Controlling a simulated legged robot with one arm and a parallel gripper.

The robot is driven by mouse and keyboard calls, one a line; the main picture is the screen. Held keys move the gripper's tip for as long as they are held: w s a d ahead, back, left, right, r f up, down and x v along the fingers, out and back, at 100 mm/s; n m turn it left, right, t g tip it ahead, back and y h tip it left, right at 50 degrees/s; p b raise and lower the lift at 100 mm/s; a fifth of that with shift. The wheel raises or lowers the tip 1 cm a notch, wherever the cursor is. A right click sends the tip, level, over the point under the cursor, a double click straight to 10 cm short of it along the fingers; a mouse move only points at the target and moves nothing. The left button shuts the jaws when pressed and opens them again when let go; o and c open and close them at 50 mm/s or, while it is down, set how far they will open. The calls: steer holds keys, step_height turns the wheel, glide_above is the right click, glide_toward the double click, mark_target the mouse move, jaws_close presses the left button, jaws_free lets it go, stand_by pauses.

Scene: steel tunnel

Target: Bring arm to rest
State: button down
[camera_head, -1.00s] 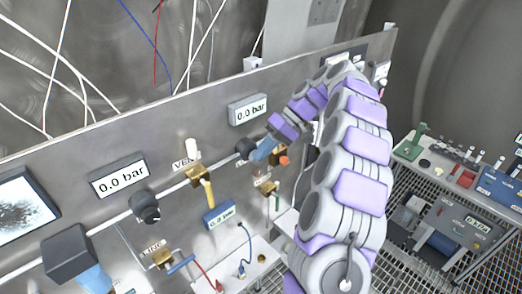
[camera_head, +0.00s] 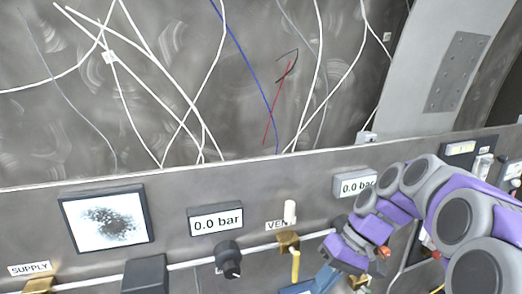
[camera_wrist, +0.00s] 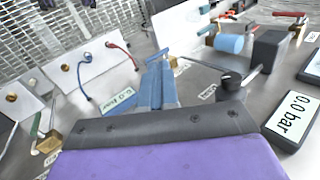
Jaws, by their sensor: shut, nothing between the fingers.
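My arm (camera_head: 460,215), grey and purple, reaches in from the right in the head view and is bent in front of the panel. My gripper (camera_head: 318,283) points down and left at the lower edge of that view. In the wrist view my gripper's blue fingers (camera_wrist: 157,84) are together with nothing between them. They are close over the panel, between a small readout (camera_wrist: 118,101) and a black knob (camera_wrist: 232,83). Whether they touch anything cannot be told.
The steel panel (camera_head: 180,176) carries a screen (camera_head: 106,218), pressure displays (camera_head: 216,221) reading 0.0 bar, a black knob (camera_head: 228,259) and a white-topped vent valve (camera_head: 289,212). Loose cables (camera_head: 165,105) hang behind it. Red and blue leads (camera_wrist: 83,80) run from a white plate (camera_wrist: 92,75).

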steer(key=s+f+m+h+b, duration=0.1)
steer(key=s+f+h+b, duration=0.2)
steer(key=s+f, duration=0.7)
steer(key=s+d+f+m+h+b, duration=0.1)
steer(key=s+f+h+b, duration=0.2)
steer(key=s+f+b, duration=0.4)
steer(key=s+f, duration=0.2)
steer(key=s, duration=0.7)
steer(key=shift+f+h, duration=0.3)
steer(key=shift+f, duration=0.05)
steer(key=c, duration=1.8)
jaws_free()
steer(key=shift+d, duration=0.1)
